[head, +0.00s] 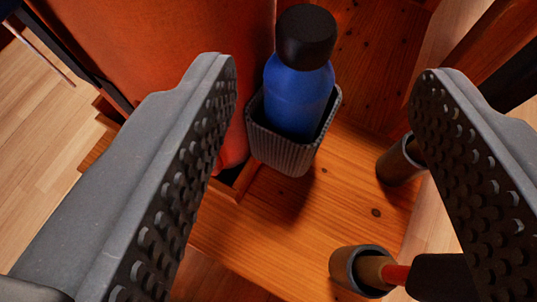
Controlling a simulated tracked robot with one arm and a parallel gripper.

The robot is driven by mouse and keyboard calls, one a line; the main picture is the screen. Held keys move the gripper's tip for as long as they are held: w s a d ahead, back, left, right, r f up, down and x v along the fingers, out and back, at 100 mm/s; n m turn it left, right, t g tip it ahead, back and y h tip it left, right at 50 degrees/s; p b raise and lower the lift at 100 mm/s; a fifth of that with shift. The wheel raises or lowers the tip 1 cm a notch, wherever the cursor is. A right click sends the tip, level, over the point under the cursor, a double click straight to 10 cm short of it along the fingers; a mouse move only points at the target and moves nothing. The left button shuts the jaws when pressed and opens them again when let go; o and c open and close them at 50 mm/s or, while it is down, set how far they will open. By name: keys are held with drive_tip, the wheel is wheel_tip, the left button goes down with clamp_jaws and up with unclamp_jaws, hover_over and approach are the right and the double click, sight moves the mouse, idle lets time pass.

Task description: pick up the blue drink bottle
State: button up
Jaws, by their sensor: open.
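The blue drink bottle (297,98) with a black cap (306,37) stands in a dark grey ribbed holder (281,151) on a wooden surface. Its lower part is hidden inside the holder. My gripper (330,82) is open, with its two grey studded fingers at the left and right of the picture. The bottle shows between the fingers, nearer the left one. I see no contact, and the fingers hold nothing.
An orange-red surface (170,50) rises behind and left of the holder. Two brown cylindrical pieces with dark rims, one upper (396,165) and one lower (352,270), are at the right. Bare wood (262,235) lies in front of the holder.

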sight(307, 47)
drive_tip(key=w+f, duration=0.1)
drive_tip(key=w, duration=0.1)
drive_tip(key=w+f+b, duration=0.1)
drive_tip(key=w+f, duration=0.1)
drive_tip(key=w+d+f, duration=0.1)
drive_tip(key=w+f, duration=0.1)
drive_tip(key=shift+w+f+b, duration=0.1)
drive_tip(key=shift+w+b, duration=0.15)
drive_tip(key=shift+b, duration=0.15)
drive_tip(key=b+x, duration=0.1)
drive_tip(key=x, duration=0.3)
drive_tip(key=shift+w+a+f+b, duration=0.1)
drive_tip(key=shift+f+b, duration=0.25)
drive_tip(key=shift+f, duration=0.15)
drive_tip(key=shift+w, duration=0.35)
clamp_jaws()
